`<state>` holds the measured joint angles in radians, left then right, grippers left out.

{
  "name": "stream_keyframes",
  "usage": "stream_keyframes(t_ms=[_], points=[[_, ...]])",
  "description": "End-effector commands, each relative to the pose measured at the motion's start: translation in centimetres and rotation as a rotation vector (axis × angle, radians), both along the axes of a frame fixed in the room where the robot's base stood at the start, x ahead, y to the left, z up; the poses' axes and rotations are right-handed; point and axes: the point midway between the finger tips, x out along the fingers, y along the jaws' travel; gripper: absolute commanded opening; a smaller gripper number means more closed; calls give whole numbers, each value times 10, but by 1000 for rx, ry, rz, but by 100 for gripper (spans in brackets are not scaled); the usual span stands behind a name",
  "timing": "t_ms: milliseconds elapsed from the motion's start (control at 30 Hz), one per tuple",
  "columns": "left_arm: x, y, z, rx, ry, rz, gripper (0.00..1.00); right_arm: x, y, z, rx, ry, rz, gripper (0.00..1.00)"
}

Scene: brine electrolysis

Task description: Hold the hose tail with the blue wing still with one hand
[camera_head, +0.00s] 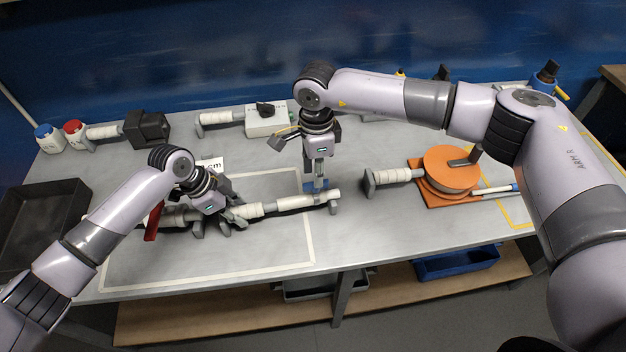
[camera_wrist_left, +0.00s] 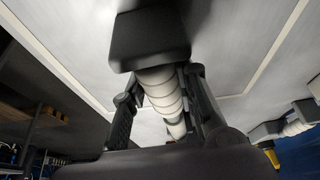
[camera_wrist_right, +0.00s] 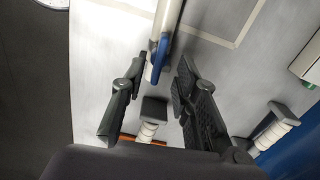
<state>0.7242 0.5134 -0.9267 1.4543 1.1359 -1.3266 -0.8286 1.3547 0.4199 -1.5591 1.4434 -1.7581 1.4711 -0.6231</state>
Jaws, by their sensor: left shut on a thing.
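A white ribbed hose assembly lies across the marked rectangle, with a red lever (camera_head: 153,222) at its left part and a blue wing (camera_head: 316,185) near its right end. My left gripper (camera_head: 232,218) is shut on a white ribbed hose tail (camera_wrist_left: 163,92), whose dark end block (camera_wrist_left: 150,38) shows in the left wrist view. Its fingers hide part of the tail, so I cannot tell which piece it belongs to. My right gripper (camera_wrist_right: 160,75) is open, pointing down over the right end. In the right wrist view the blue wing (camera_wrist_right: 157,58) lies between its fingers, apparently untouched.
An orange reel (camera_head: 450,168) with a ribbed tail stands to the right. A white box (camera_head: 267,121), a black fitting (camera_head: 148,128) and red and blue caps line the back. A black tray (camera_head: 42,215) is at the left edge. The front right of the table is clear.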

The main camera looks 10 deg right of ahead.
Motion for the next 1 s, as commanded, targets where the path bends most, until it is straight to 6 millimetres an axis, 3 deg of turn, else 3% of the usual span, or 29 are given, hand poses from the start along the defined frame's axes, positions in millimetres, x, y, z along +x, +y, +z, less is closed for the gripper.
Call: stream_keyframes(t_ms=[300,667,1000], points=[[0,0,0,0,0,0,0,0,0,-30,0,1,0,28],[0,0,0,0,0,0,0,0,0,-33,1,0,1,28],[0,0,0,0,0,0,0,0,0,-33,1,0,0,6]])
